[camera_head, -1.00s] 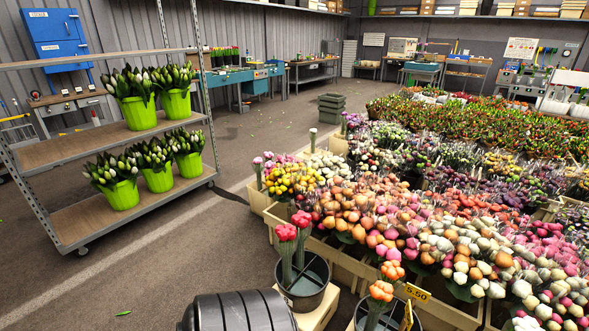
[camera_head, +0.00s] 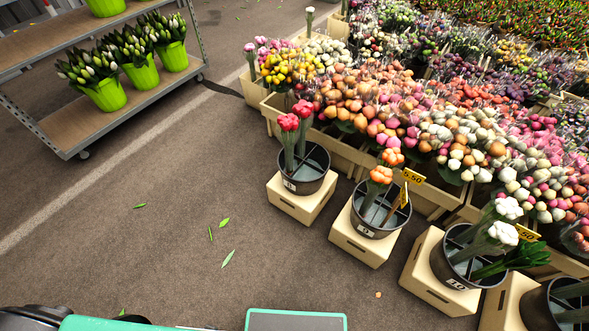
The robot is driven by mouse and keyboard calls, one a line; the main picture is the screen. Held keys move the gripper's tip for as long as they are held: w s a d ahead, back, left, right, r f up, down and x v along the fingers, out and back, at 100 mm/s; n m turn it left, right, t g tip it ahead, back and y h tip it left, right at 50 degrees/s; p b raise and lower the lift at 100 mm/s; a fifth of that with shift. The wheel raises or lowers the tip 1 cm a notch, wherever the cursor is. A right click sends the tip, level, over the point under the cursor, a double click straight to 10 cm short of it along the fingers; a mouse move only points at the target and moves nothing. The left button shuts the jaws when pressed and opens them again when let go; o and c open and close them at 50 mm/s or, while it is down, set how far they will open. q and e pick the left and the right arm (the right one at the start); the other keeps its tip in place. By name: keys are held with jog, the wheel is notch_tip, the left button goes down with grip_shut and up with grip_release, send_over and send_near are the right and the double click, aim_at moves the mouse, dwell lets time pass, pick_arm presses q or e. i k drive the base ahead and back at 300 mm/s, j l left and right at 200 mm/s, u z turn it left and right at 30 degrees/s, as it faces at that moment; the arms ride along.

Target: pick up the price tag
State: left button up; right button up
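Several yellow price tags show at the flower stand. One tag (camera_head: 412,176) reading 5.50 stands behind the bucket numbered 9 (camera_head: 366,229), which holds orange tulips (camera_head: 381,174). A narrower yellow tag, seen at a slant, stands in that bucket's right side (camera_head: 404,195). Another tag (camera_head: 526,233), reading .50 in its visible part, stands behind the bucket numbered 10 (camera_head: 457,283) with white tulips (camera_head: 503,235). I cannot tell which tag the task means. Neither of my grippers is in view.
A bucket with red tulips (camera_head: 304,180) stands on a wooden crate (camera_head: 300,203). Crates of packed tulips (camera_head: 390,110) fill the right. A shelf cart (camera_head: 85,105) with green pots stands upper left. The floor (camera_head: 160,240) between is clear apart from a few leaves.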

aim_at(418, 179)
jog(key=z, duration=1.05)
